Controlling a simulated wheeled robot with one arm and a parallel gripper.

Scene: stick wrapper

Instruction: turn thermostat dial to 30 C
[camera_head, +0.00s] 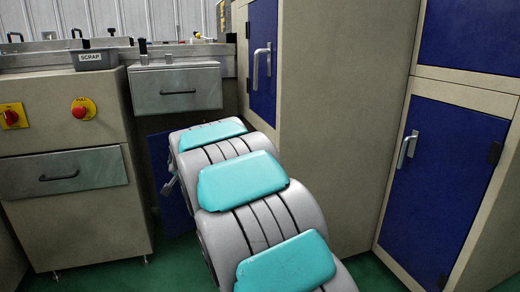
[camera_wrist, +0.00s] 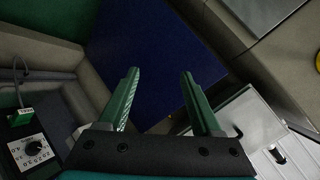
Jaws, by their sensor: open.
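My gripper (camera_wrist: 160,72) is open and empty in the wrist view, its two green fingers apart over a dark blue panel (camera_wrist: 145,45). A black control box (camera_wrist: 18,162) shows at the lower left of the wrist view, left of my gripper and apart from it. The dial's setting is too small to read. In the head view my arm hides the gripper, and I cannot make out the dial there.
A beige machine (camera_head: 75,205) with a red stop button (camera_head: 83,109) stands at the left, with a scrap tray (camera_head: 95,60) on top. A metal drawer (camera_head: 177,89) is behind my arm. Tall cabinets with blue doors (camera_head: 440,185) stand at the right. A little green floor (camera_head: 365,275) shows.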

